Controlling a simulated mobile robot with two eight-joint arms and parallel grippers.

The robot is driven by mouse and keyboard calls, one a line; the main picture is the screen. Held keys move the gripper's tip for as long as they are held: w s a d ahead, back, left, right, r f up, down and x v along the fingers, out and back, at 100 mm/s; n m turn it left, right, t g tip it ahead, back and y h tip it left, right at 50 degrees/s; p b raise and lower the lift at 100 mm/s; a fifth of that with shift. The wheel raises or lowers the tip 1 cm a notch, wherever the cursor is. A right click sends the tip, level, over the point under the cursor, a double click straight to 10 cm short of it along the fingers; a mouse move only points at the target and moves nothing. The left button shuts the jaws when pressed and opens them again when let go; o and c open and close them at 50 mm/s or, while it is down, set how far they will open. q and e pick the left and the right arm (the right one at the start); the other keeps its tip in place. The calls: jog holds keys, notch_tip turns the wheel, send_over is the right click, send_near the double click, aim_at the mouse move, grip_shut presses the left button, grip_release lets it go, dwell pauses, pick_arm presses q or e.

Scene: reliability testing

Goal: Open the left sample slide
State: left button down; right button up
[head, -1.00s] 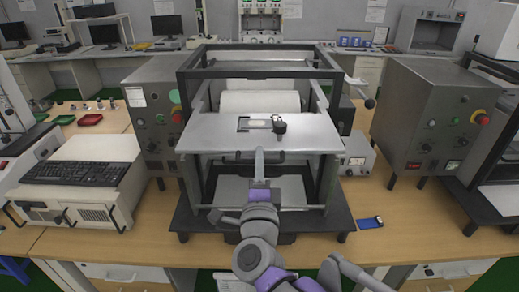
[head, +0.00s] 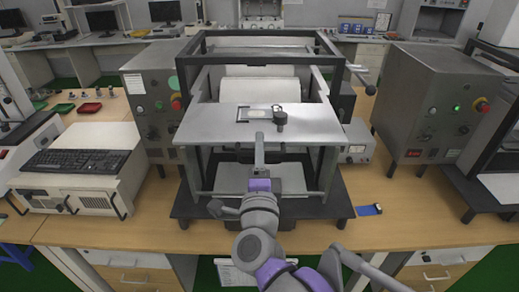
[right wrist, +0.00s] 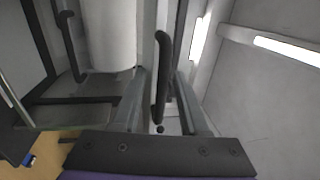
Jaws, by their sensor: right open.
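The sample slide is a flat grey metal plate (head: 310,130) on the front of the dark-framed machine in the head view. A small specimen holder with a black knob (head: 280,118) sits on it. A dark bar handle (right wrist: 162,75) shows in the right wrist view, between the two fingers of my right gripper (right wrist: 158,100). The fingers are open, one on each side of the handle; I cannot tell whether either touches it. In the head view my right gripper (head: 259,150) is at the plate's front edge, partly covering the handle. My left gripper is not in view.
A second dark handle (right wrist: 68,45) and a white roller (right wrist: 108,35) are at the left in the right wrist view. Grey control boxes (head: 150,105) and (head: 425,110) flank the machine. A keyboard (head: 78,165) is at the left. A blue object (head: 370,210) lies at the right front.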

jog(key=s+f+b, duration=0.1)
jog(key=s+f, duration=0.1)
jog(key=s, duration=0.8)
jog(key=shift+s, duration=0.35)
jog(key=shift+w, duration=0.1)
notch_tip(320, 180, down, 14)
jog(key=d+n+g+y, duration=0.3)
jog(key=n+g+y, duration=0.35)
jog(key=n, duration=0.85)
jog(key=s+d+f+n+g+h, duration=0.3)
jog(key=s+d+f+g+h, duration=0.3)
jog(key=s+d+f, duration=0.5)
jog(key=d+f+g, duration=0.2)
jog(key=d+f, duration=0.1)
jog(key=shift+s+d+f+p, duration=0.15)
jog(key=shift+d+p, duration=0.2)
jog(key=shift+d, duration=0.05)
jog(key=shift+h, duration=0.25)
